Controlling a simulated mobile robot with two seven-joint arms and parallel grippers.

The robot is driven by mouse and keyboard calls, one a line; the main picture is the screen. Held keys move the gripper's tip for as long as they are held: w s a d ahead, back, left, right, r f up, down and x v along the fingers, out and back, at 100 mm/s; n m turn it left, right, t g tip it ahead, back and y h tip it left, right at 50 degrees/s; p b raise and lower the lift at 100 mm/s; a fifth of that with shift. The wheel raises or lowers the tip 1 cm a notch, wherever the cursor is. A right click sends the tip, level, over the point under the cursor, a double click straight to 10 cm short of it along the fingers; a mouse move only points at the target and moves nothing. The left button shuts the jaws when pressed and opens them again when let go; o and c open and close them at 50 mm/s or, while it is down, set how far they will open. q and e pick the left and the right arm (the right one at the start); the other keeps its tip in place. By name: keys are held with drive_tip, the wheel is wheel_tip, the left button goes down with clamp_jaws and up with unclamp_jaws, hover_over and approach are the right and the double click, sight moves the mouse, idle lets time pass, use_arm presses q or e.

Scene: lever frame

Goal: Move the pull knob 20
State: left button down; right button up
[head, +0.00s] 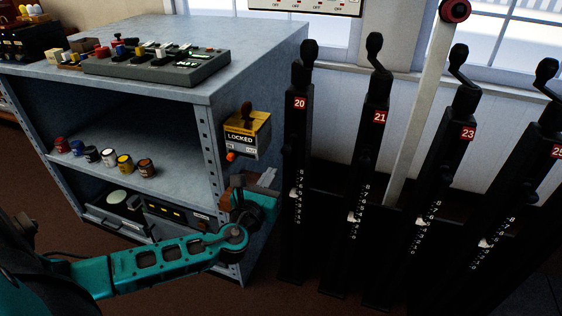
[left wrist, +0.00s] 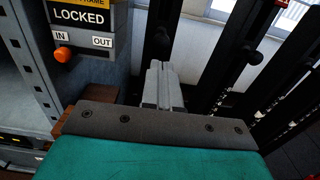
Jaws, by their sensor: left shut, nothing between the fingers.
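Lever post 20 (head: 296,120) is a tall black post with a red number plate and a crank handle on top. Its pull knob (left wrist: 162,40) is a small black round knob on the post's front in the left wrist view. In the head view it is hard to pick out, black on black. My left gripper (head: 268,176) is just left of post 20, about level with the upper part of its scale. In the left wrist view its grey fingers (left wrist: 160,72) are together and empty, pointing toward the post below the knob. They appear apart from the knob. My right gripper is not in view.
A yellow and black "LOCKED" box (head: 247,134) with an orange button is on the cabinet (head: 262,75) side, close above my left gripper. Posts 21 (head: 372,130), 23 (head: 450,150) and another stand to the right. A white lever (head: 418,120) with a red knob rises behind them.

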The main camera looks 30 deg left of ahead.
sight(284, 151)
use_arm(q)
drive_tip(key=b+x, duration=0.1)
drive_tip(key=x, duration=0.5)
drive_tip(key=shift+d, duration=0.1)
drive_tip(key=shift+w, duration=0.7)
drive_tip(key=x, duration=0.2)
drive_tip(key=shift+w+a+b, duration=0.25)
drive_tip(key=shift+b, duration=0.15)
drive_tip(key=shift+w+r, duration=0.1)
drive_tip(key=shift+r, duration=0.1)
drive_tip(key=shift+a, duration=0.1)
